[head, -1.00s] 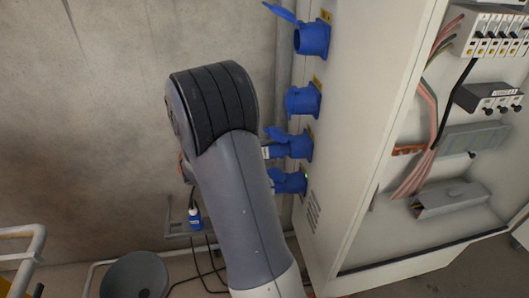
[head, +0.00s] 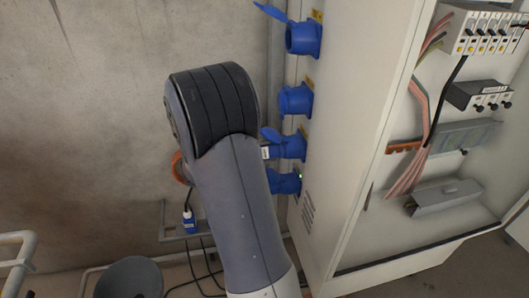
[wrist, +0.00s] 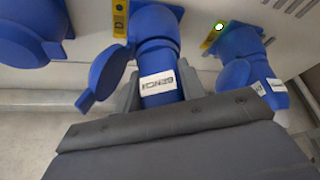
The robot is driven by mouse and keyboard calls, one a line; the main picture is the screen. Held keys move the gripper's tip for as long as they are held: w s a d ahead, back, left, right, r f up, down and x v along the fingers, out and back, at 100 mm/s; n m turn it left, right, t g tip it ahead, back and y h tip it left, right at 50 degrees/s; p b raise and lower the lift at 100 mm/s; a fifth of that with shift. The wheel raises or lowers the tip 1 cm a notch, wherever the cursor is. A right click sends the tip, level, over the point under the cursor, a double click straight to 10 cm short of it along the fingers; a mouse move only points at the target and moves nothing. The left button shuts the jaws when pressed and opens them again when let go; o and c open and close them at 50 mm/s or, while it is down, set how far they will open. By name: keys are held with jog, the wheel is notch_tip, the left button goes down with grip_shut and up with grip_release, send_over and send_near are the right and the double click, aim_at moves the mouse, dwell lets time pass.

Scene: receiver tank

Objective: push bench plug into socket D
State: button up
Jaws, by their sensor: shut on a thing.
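My gripper (wrist: 157,95) is shut on the bench plug (wrist: 155,65), a blue plug with a white label. The plug's front end is at the mouth of a blue socket (wrist: 157,20), in line with it; I cannot tell how deep it sits. This socket's lid (wrist: 103,78) hangs open beside the plug. A small yellow plate (wrist: 120,18) is beside the socket; its letter is hard to read. In the head view the socket (head: 290,146) is third from the top on the cabinet side, and my arm hides the gripper and most of the plug.
The lowest socket (head: 285,182) holds another plug (wrist: 270,90) and shows a green light. The top socket (head: 303,38) has its lid raised; the second socket (head: 295,100) looks covered. Another blue plug (head: 190,222) stands on a wall bracket. The cabinet (head: 345,120) is open on the right.

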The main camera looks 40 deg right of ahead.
jog(key=o, duration=1.1)
jog(key=shift+s+d, duration=0.1)
jog(key=shift+d, duration=0.1)
jog(key=shift+o, duration=0.2)
jog(key=shift+a, duration=0.1)
jog(key=v, duration=1)
jog(key=shift+a, duration=0.35)
jog(key=shift+d+r, duration=0.1)
jog(key=x, duration=1)
jog(key=shift+d, duration=0.4)
jog(key=shift+w+a, duration=0.2)
jog(key=shift+a, duration=0.15)
jog(key=shift+s, duration=0.15)
